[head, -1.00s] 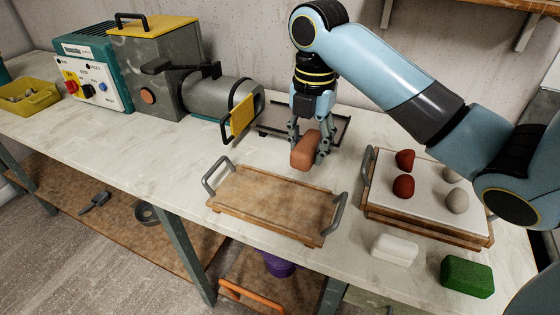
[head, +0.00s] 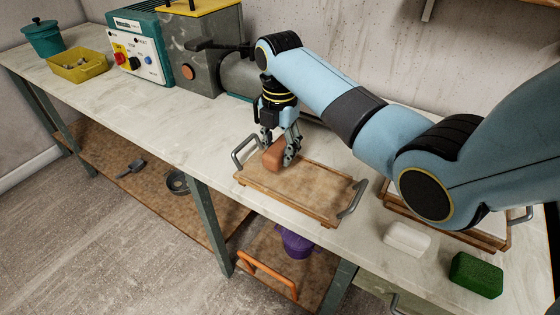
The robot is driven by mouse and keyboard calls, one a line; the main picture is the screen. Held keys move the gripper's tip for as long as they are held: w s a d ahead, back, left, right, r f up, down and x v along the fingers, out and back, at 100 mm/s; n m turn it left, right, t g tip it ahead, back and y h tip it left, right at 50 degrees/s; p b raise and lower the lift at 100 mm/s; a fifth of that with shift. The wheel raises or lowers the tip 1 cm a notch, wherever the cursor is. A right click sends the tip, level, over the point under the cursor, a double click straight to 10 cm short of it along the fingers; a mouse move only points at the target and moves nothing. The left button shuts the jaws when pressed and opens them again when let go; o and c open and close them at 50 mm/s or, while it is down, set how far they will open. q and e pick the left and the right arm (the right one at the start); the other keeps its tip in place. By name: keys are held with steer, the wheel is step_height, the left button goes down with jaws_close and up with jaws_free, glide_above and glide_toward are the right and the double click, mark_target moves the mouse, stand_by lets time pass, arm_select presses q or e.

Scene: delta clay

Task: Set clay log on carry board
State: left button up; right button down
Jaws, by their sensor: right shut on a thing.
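The clay log (head: 273,157) is a short reddish-brown block. My right gripper (head: 278,150) points down and is shut on it. The log is over the left end of the carry board (head: 313,190), a wooden board with a grey handle at each end. I cannot tell whether the log touches the board or hangs just above it. My left gripper is not in view.
A white block (head: 407,238) and a green block (head: 476,274) lie right of the board. Another wooden tray (head: 498,240) is partly hidden behind my right arm. A grey machine (head: 207,65) and a yellow bin (head: 78,66) stand at the left. The bench's front edge is close to the board.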

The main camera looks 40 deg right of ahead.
mark_target(280, 162)
step_height(280, 162, down, 4)
steer(key=shift+r, duration=0.25)
steer(key=shift+f, duration=0.35)
steer(key=c, duration=0.8)
jaws_free()
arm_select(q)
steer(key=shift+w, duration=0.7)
arm_select(e)
steer(key=shift+o, duration=0.2)
step_height(280, 162, up, 12)
steer(key=shift+r, duration=0.15)
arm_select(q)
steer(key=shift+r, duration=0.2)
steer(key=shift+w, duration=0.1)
